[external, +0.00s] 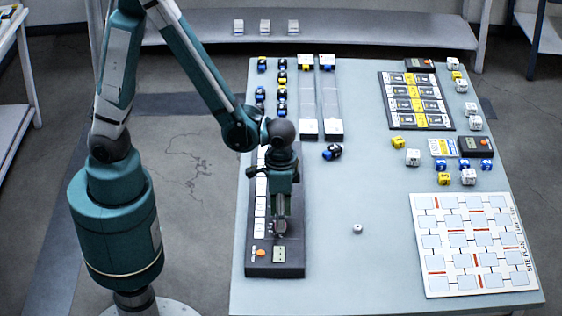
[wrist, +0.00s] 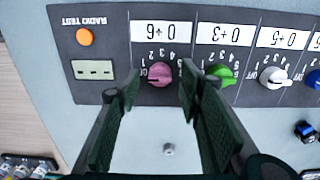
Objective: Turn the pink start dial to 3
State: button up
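The pink start dial (wrist: 160,74) sits on the dark panel (wrist: 120,35), below a white "0+6" label that appears upside down in the wrist view. Small numbers and an OFF mark ring the dial; I cannot tell surely where its pointer stands. My gripper (wrist: 159,83) is open, with one finger on each side of the pink dial and visible gaps between. In the external view my gripper (external: 280,229) points down over the near end of the panel (external: 256,268) and hides the pink dial.
A green dial (wrist: 221,75) sits close to the right finger, with a white dial (wrist: 272,78) beyond it. An orange button (wrist: 85,37) and small display (wrist: 92,70) lie left. A small knob-like piece (external: 357,229) lies on the table right of the panel.

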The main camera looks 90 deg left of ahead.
jog(key=shift+f, duration=0.7)
jog(key=c, duration=0.9)
